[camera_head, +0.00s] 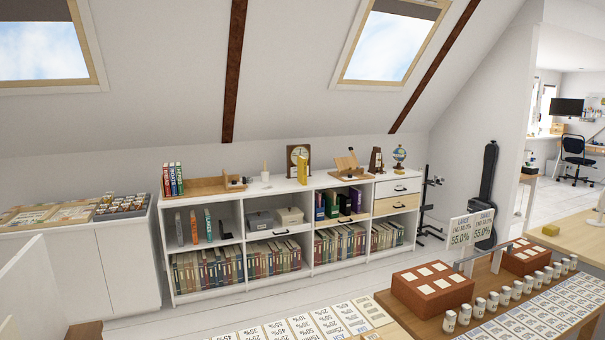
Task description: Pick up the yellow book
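A yellow book (302,170) stands upright on top of the long white shelf unit, near its middle, in front of a brown framed clock-like object (297,155). Its narrow yellow side faces me. Neither of my grippers shows in the head view.
The white shelf unit (240,210) stands across the room against the sloped wall, with pale floor in front. A table (400,315) with label cards, brick-red boxes (432,288) and several small white jars lies in the right foreground. A white cabinet (128,265) stands at left.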

